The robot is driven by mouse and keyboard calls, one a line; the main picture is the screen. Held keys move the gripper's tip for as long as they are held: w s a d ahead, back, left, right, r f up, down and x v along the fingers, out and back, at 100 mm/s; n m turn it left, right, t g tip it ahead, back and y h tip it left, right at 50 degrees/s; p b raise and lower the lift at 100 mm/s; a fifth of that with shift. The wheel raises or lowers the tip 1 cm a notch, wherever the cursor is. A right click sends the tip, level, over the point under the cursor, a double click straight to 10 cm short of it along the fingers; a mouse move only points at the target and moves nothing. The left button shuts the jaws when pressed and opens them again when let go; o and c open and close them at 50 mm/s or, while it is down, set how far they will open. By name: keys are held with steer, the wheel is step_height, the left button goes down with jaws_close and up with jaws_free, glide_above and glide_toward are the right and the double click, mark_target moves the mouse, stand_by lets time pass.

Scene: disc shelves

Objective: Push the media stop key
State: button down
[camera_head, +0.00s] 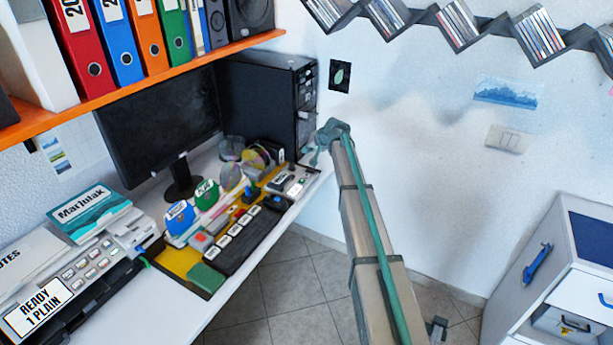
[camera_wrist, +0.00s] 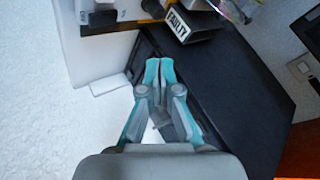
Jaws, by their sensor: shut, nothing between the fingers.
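I cannot make out a stop key in either view. In the head view, a black strip with several white labelled keys (camera_head: 229,237) lies along the desk's front edge. A small grey device with light and red buttons (camera_head: 290,184) sits at the desk's right end, and its markings are too small to read. My gripper (camera_head: 314,158) is near that end, in front of the computer tower's lower part. In the wrist view my gripper (camera_wrist: 153,66) is shut with its teal fingertips together and nothing between them. Whether it touches anything is unclear.
The black computer tower (camera_head: 262,105) stands behind the desk's right end and also fills much of the wrist view (camera_wrist: 235,100). The monitor (camera_head: 158,120) is left of it. An orange shelf (camera_head: 150,88) with binders overhangs the desk. Floor (camera_head: 290,285) shows before the desk.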

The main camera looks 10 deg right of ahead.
mark_target(308, 175)
steer(key=shift+f, duration=0.2)
steer(key=shift+f+b, duration=1.8)
steer(key=shift+f, duration=2.45)
steer(key=shift+f, duration=0.15)
steer(key=shift+f+b, duration=0.3)
steer(key=shift+f, duration=0.45)
steer(key=shift+r, duration=0.9)
steer(key=shift+r+p, duration=1.05)
steer(key=shift+r, duration=1.45)
